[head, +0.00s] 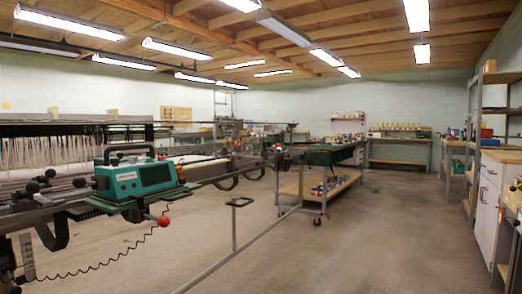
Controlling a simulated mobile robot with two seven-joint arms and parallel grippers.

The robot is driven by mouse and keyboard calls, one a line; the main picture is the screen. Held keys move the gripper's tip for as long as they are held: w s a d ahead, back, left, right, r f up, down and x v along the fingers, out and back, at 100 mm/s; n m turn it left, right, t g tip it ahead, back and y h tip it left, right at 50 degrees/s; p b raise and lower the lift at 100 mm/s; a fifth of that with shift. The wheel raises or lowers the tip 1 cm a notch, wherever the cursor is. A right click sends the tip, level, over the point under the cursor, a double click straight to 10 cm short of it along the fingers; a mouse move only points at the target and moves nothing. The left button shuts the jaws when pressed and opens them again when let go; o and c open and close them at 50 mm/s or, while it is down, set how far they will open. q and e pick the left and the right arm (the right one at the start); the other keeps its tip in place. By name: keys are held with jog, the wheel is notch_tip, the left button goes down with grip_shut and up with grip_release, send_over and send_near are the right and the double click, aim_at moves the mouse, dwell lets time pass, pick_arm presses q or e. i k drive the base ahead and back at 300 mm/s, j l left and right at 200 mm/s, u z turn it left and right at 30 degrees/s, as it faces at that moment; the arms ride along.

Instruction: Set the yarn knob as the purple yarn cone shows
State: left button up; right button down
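I cannot make out a purple yarn cone for certain in the head view. Several small yellowish cone-like items (402,131) stand in a row on the far bench, too small to tell apart. A teal machine head (137,178) with a small display sits on a rail at the left. A red ball knob (164,221) sticks out below its front right, near a black coiled cord. I cannot tell whether this is the yarn knob, and no setting can be read. Neither of my grippers is in view.
A wheeled cart (318,192) with a dark green top stands mid-room, with small coloured items on its lower shelf. White cabinets (487,205) and metal shelving (476,140) line the right wall. The concrete floor (390,240) between cart and cabinets is clear.

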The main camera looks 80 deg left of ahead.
aim_at(115, 161)
jog(key=k+j+u, duration=0.15)
jog(key=u, duration=0.3)
jog(key=k+j+u, duration=0.2)
jog(key=u, duration=0.2)
jog(key=k+j+u, duration=0.2)
jog(key=j, duration=0.15)
jog(key=k+j+u, duration=0.2)
jog(key=j, duration=0.15)
jog(key=i, duration=0.1)
